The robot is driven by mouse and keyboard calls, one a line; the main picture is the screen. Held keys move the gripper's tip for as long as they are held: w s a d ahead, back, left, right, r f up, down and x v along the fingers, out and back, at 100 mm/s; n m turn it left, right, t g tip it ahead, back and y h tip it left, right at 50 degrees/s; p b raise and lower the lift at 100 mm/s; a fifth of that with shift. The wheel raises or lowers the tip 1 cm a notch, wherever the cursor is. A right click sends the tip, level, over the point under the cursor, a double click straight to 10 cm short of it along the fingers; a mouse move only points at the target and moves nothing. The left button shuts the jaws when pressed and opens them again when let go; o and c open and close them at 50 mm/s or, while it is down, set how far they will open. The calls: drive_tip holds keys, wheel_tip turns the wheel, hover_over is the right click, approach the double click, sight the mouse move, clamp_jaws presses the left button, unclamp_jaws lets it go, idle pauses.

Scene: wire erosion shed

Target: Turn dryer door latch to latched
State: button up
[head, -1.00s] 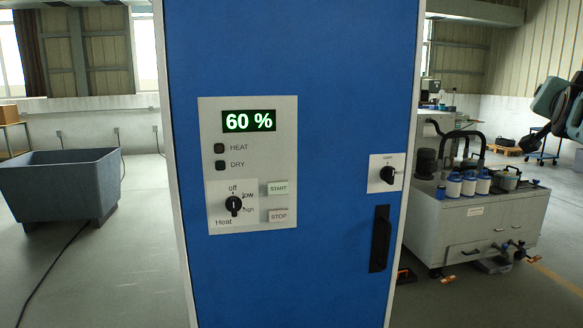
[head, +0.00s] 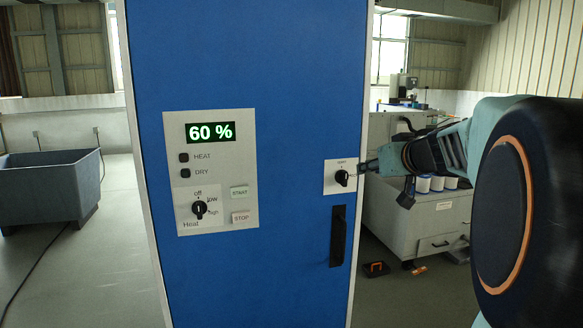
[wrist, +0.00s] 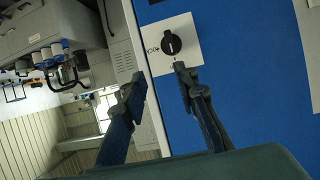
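The dryer door latch is a black knob (head: 342,178) on a white plate (head: 330,185) near the right edge of the blue dryer door (head: 280,60). In the wrist view the knob (wrist: 172,43) shows whole, with a white mark running roughly up and down the picture; the small labels are too blurred to read surely. My gripper (head: 364,168) reaches in from the right, its tips close to the knob. In the wrist view my gripper (wrist: 158,77) is open and empty. One finger is just below the knob over the plate, the other is off beside the door's edge.
A black door handle (head: 338,236) sits below the latch. A control panel (head: 245,130) with a 60 % display and a heat knob (head: 199,210) is to the left. A grey machine (head: 420,225) stands behind my arm on the right. A grey bin (head: 45,190) is at far left.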

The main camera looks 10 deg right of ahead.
sight(346, 172)
drive_tip(key=shift+n+y, duration=0.4)
drive_tip(key=p+x, duration=0.1)
drive_tip(key=x, duration=0.2)
drive_tip(key=a+x, duration=0.1)
drive_tip(key=x, duration=0.3)
drive_tip(key=p+x, duration=0.1)
drive_tip(key=x, duration=0.3)
drive_tip(key=shift+w+a+r+p, duration=0.1)
drive_tip(key=shift+a+r+p, duration=0.05)
drive_tip(key=shift+a+p, duration=0.2)
clamp_jaws()
